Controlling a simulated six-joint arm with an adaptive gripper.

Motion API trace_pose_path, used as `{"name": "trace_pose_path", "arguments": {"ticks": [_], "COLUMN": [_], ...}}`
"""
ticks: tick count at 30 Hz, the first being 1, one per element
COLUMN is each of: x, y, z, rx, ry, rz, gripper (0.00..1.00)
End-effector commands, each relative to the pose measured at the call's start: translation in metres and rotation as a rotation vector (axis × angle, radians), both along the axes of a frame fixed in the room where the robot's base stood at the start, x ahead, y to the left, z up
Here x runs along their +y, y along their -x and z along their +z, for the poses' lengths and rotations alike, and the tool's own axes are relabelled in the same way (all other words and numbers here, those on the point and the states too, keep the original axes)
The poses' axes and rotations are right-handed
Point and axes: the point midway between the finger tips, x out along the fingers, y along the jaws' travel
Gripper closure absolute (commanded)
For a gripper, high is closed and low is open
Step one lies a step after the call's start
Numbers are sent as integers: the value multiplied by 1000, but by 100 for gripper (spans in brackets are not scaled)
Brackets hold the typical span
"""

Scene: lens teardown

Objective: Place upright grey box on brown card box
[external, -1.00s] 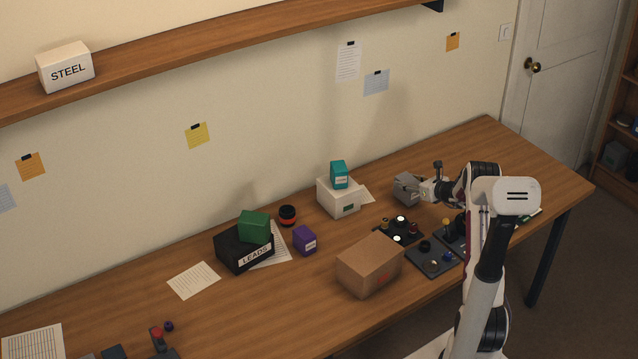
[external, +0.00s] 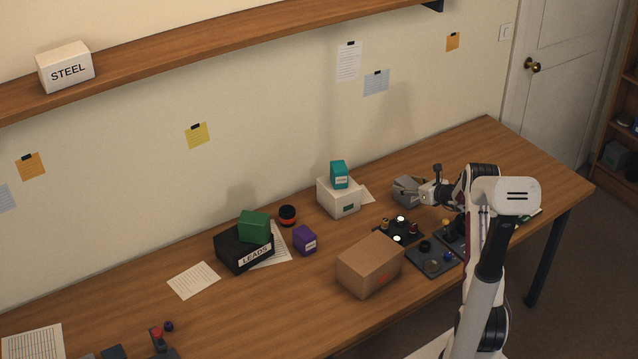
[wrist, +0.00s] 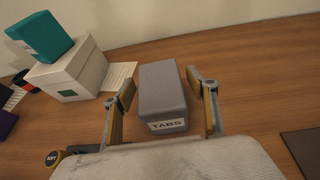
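The grey box (external: 404,191), labelled TABS, stands on the table at the back right, right of the white box. In the wrist view the grey box (wrist: 163,90) lies between the two fingers of my gripper (wrist: 161,80), its label facing the camera. My gripper (external: 424,192) is open, with a visible gap on each side of the box in the wrist view. The brown card box (external: 369,266) sits nearer the front of the table, left of my arm. Its top is bare.
The white box (external: 338,197) carries a teal box (external: 339,174). A purple box (external: 305,240) and a black LEADS box (external: 243,251) with a green box (external: 254,226) stand farther left.

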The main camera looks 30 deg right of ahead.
Motion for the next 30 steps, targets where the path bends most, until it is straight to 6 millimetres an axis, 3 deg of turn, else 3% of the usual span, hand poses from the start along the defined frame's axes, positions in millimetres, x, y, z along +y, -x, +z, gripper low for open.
{"name": "trace_pose_path", "arguments": {"ticks": [11,30], "x": [-1,-4], "y": [9,68], "z": [4,24], "rx": [0,0], "ry": [0,0], "rz": [0,0], "gripper": [42,42]}}
